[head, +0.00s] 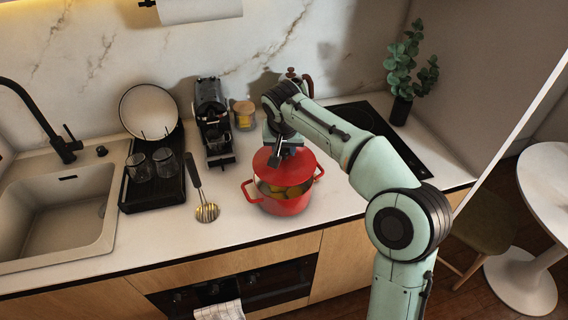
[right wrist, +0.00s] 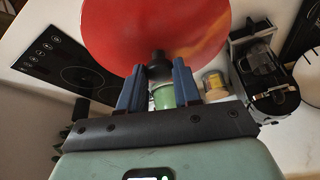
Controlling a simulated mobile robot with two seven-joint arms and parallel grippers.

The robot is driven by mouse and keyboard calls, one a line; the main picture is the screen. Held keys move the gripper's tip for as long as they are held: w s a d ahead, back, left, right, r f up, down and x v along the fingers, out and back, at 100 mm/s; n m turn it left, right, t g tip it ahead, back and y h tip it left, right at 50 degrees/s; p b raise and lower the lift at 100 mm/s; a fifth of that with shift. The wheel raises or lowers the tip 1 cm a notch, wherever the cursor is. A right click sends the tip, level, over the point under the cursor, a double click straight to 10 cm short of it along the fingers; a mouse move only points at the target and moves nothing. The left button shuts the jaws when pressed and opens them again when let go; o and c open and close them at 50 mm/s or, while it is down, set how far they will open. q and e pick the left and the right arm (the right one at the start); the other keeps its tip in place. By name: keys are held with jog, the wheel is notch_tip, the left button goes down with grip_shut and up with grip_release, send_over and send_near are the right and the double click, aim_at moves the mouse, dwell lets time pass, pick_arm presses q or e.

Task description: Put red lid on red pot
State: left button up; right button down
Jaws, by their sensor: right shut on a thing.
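The red pot (head: 278,205) stands on the counter with a handle at each side, and yellowish contents show inside it. The red lid (head: 300,166) is over the pot, tilted, with a gap at the front through which the contents show. I cannot tell whether the lid touches the rim at the back. My right gripper (head: 283,146) is shut on the lid's black knob; the right wrist view shows the lid (right wrist: 155,30) beyond the blue fingers (right wrist: 158,85) with the knob (right wrist: 159,66) between them. My left gripper is not in view.
A slotted ladle (head: 206,211) lies left of the pot. A coffee machine (head: 214,122) and a jar (head: 244,113) stand behind. A black drying rack (head: 153,197) with glasses and the sink (head: 55,215) are at left. A black cooktop (head: 405,150) is at right.

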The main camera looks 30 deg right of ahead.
aim_at(283, 159)
jog(key=shift+s+f, duration=0.1)
jog(key=shift+f, duration=0.45)
jog(key=f, duration=0.3)
jog(key=shift+w+f+b, duration=0.35)
jog(key=shift+b, duration=0.05)
jog(key=shift+s+f, duration=0.1)
jog(key=shift+f, duration=0.25)
jog(key=c, duration=0.8)
grip_release()
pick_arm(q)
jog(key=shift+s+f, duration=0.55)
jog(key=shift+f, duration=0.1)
pick_arm(e)
jog(key=shift+r, duration=0.1)
